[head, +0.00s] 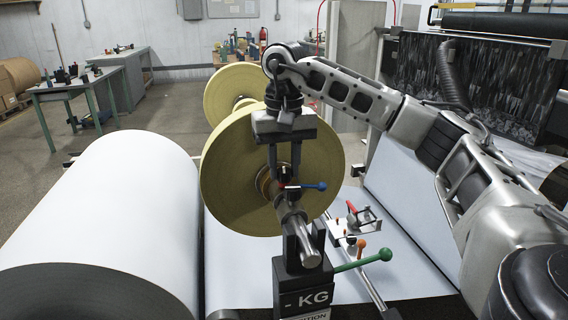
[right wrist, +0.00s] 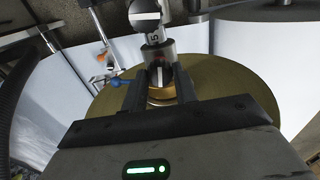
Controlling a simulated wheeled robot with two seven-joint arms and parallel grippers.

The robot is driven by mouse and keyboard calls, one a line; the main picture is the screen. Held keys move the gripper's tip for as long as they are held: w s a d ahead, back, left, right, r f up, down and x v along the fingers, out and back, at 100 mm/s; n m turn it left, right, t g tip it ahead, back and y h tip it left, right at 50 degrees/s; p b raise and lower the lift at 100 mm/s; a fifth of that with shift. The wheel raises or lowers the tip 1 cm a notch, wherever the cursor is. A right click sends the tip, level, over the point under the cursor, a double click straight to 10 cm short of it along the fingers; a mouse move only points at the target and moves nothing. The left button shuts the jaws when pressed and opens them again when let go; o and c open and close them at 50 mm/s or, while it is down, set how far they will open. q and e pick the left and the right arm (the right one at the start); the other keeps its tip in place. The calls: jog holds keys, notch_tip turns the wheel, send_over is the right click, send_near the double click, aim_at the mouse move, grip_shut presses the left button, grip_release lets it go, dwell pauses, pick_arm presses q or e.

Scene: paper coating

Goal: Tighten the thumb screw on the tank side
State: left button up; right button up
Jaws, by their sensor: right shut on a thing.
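My right gripper (head: 285,176) reaches down in front of the near yellow roll, its two fingers pointing at the shaft hub. In the right wrist view the fingers (right wrist: 160,92) close around a small metal thumb screw (right wrist: 160,94) on the grey shaft collar (right wrist: 157,52). The fingers hide much of the screw, and how far it is turned cannot be seen. A blue-tipped lever (head: 315,186) sticks out to the right beside the fingertips; it also shows in the right wrist view (right wrist: 117,80). My left gripper is not in view.
The near yellow roll (head: 232,170) sits right behind the fingers. A black stand marked KG (head: 300,294) with a green-knobbed lever (head: 365,260) is below. A large white paper roll (head: 125,205) lies at left. A red-handled clamp (head: 352,214) stands on the white sheet at right.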

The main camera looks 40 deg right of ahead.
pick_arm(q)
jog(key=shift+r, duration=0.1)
pick_arm(e)
jog(key=m+p, duration=0.2)
jog(key=m, duration=0.1)
jog(key=shift+r, duration=0.15)
jog(key=shift+m+p, duration=0.45)
jog(key=shift+m, duration=0.35)
jog(key=m+p, duration=0.2)
jog(key=m, duration=0.2)
jog(key=shift+m, duration=0.3)
jog(key=m, duration=0.2)
jog(key=shift+m+p, duration=0.8)
jog(key=shift+m, duration=0.8)
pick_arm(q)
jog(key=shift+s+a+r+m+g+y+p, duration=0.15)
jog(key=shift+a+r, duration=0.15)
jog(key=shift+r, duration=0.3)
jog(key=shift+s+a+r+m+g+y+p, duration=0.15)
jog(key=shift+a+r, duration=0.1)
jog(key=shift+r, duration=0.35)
pick_arm(e)
jog(key=shift+m, duration=1.2)
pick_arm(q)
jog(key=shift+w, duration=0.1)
pick_arm(e)
jog(key=shift+m, duration=0.3)
